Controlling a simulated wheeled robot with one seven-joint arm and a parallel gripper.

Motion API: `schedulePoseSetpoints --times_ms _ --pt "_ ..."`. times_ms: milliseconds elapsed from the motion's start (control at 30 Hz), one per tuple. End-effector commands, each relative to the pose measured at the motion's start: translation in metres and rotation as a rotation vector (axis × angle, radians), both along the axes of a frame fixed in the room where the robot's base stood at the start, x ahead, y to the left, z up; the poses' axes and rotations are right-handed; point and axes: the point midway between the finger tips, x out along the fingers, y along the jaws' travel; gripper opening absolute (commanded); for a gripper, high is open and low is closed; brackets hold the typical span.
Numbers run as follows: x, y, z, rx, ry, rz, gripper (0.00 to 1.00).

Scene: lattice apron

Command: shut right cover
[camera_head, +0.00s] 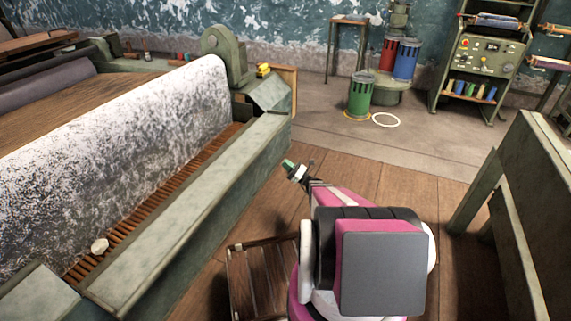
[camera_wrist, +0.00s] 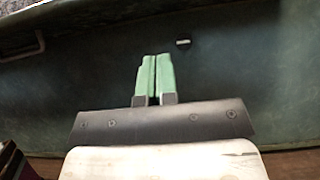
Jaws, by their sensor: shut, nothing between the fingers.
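The machine with the pale, speckled lattice apron (camera_head: 120,150) fills the left of the head view. A green, box-like cover (camera_head: 268,93) sits at its right end; it looks like the right cover, but its hinge and any gap are too small to tell. My gripper (camera_head: 289,166), with green fingers, is shut and empty in front of the machine's right end. In the wrist view my gripper (camera_wrist: 155,75) points at a broad dark green panel (camera_wrist: 235,75). That panel has a bar handle (camera_wrist: 25,46) at left and a small pale fitting (camera_wrist: 183,43) near the fingertips. Contact cannot be told.
A long green ledge (camera_head: 190,210) runs along the machine's front. A slatted wooden platform (camera_head: 262,285) lies beside my base. A green frame (camera_head: 515,210) stands at right. Green (camera_head: 361,96), red and blue bins stand at the back. The floor (camera_head: 385,165) between is clear.

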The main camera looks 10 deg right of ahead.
Motion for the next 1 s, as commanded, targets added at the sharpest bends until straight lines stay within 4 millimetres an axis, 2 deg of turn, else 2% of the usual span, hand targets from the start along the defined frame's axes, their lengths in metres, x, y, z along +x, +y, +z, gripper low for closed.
schedulePoseSetpoints --times_ms 400,500,633,1000 --pt "0.041 0.054 0.04 -0.003 -0.001 0.002 0.0" --pt "0.041 0.055 0.057 -0.004 -0.002 0.0 0.0" --pt "0.043 0.057 0.069 -0.004 0.001 -0.001 0.0" --pt "0.045 0.058 0.076 -0.004 0.002 -0.001 0.0"
